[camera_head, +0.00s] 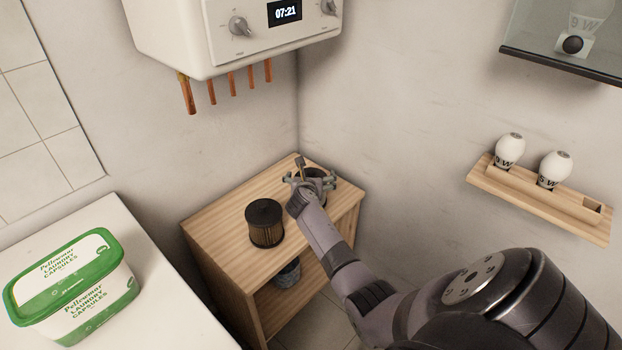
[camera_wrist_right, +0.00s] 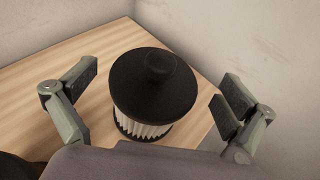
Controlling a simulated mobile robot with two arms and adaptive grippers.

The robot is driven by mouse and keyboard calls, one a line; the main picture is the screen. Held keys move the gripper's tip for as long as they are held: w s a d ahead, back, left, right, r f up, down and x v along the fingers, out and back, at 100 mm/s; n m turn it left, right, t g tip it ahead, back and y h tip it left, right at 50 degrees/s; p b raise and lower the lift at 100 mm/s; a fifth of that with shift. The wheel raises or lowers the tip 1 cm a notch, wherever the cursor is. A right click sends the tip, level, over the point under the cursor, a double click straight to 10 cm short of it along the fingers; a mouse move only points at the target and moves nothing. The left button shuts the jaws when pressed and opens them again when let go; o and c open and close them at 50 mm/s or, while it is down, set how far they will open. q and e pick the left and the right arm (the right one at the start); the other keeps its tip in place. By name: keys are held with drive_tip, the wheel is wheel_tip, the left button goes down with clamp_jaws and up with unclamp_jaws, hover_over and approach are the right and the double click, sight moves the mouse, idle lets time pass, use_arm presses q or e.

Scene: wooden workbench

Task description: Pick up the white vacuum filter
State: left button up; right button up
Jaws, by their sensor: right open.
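The white vacuum filter (camera_wrist_right: 150,128) stands upright on the wooden bench, with a round black cap on top and white pleats below. In the wrist view my right gripper (camera_wrist_right: 160,88) is open, with one finger on each side of the filter and gaps between fingers and cap. In the head view my right gripper (camera_head: 311,177) is at the far corner of the bench and mostly hides this filter. A second filter (camera_head: 265,223) with a black cap and a brownish body stands left of the gripper. My left gripper is out of view.
The wooden bench (camera_head: 222,240) stands in a wall corner, with a dark item (camera_head: 288,273) on its lower shelf. A boiler with copper pipes (camera_head: 228,85) hangs above. A green-and-white capsule box (camera_head: 75,285) sits on a white surface at left. A wall shelf (camera_head: 535,205) holds two bulbs.

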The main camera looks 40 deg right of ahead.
sight(310, 175)
drive_tip(key=shift+b+x, duration=0.4)
drive_tip(key=shift+x, duration=1.1)
drive_tip(key=shift+a+f, duration=0.1)
drive_tip(key=c, duration=2.3)
